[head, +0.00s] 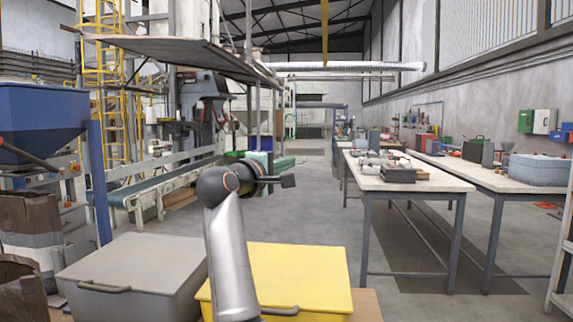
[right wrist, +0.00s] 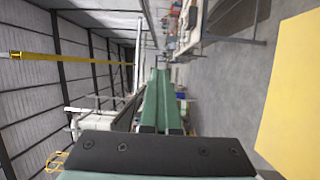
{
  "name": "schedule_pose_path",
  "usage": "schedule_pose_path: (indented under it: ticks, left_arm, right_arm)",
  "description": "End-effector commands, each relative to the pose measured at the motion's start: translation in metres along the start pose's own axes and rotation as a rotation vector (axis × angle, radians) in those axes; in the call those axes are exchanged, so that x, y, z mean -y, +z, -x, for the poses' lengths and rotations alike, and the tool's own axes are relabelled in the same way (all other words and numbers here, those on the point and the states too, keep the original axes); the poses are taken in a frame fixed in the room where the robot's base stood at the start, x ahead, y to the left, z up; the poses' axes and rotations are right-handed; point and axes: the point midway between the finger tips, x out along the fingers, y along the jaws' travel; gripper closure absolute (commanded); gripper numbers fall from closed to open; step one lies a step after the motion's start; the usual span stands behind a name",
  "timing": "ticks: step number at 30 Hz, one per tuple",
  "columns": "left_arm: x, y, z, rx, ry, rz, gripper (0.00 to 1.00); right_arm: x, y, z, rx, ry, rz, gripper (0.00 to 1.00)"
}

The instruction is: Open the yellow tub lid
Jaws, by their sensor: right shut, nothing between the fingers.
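The yellow tub lid (head: 300,277) lies flat and closed at the bottom centre of the head view. A dark handle (head: 281,311) shows at its front edge. My right arm crosses in front of the lid's left part and hides some of it. My left gripper is not in view.
A grey lidded tub (head: 135,268) stands left of the yellow one. Worktables (head: 405,181) with tools stand to the right. A blue hopper (head: 40,115) and a conveyor (head: 165,184) are at the left. The floor (head: 310,215) beyond the tubs is clear.

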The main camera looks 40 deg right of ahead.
Motion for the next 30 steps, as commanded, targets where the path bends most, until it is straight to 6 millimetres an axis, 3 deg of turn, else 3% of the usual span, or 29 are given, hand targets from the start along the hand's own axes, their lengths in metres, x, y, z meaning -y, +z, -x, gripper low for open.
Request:
schedule_pose_path:
  ticks: [18,26,30]
  left_arm:
    - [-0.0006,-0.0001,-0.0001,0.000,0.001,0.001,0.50]
    - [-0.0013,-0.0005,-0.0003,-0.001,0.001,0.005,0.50]
    - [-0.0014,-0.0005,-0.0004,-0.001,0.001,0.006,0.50]
  right_arm:
    - [0.0000,0.0000,0.0000,0.000,0.000,0.000,1.00]
    - [-0.0001,0.0000,0.0000,0.000,0.000,0.000,0.73]
    - [-0.0001,0.0000,0.0000,0.000,0.000,0.000,0.73]
